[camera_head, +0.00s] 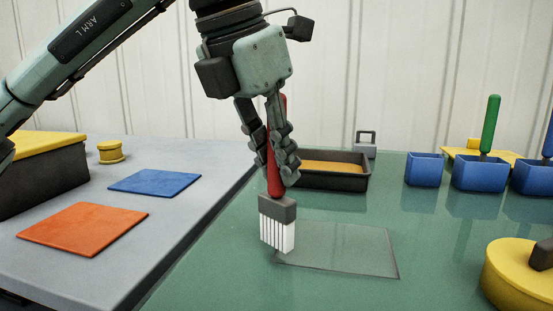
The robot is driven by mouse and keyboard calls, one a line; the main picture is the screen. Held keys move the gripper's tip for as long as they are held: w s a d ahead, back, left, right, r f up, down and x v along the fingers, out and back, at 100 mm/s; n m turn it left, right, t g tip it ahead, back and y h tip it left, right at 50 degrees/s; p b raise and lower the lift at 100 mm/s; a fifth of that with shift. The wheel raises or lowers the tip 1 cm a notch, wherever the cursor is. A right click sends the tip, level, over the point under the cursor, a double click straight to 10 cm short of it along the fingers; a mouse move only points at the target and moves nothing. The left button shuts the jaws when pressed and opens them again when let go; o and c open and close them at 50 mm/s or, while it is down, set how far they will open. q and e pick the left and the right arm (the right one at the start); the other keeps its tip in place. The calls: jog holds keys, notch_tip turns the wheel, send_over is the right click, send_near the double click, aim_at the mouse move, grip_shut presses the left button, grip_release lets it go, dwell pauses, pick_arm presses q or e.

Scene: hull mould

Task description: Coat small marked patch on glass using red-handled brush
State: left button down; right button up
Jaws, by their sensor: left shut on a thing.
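My left gripper (268,150) is shut on the handle of a red-handled brush (274,175). The brush hangs nearly upright, with its white bristles pointing down. The bristle tips are at the left edge of a faint, greyish marked patch (345,248) on the green glass surface (430,240). I cannot tell whether the bristles touch the glass. A dark tray (335,184) with an amber filling stands behind the brush, partly hidden by the gripper. My right gripper is not in view.
Blue containers (424,170) stand at the right, one with a green-handled tool (490,125). A yellow round object (515,275) is at the front right. On the grey table at left lie an orange sheet (83,229), a blue sheet (155,182) and a yellow round piece (110,152).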

pick_arm(q)
jog(key=shift+f+b, duration=0.7)
jog(key=shift+f, duration=0.05)
dwell(0.6)
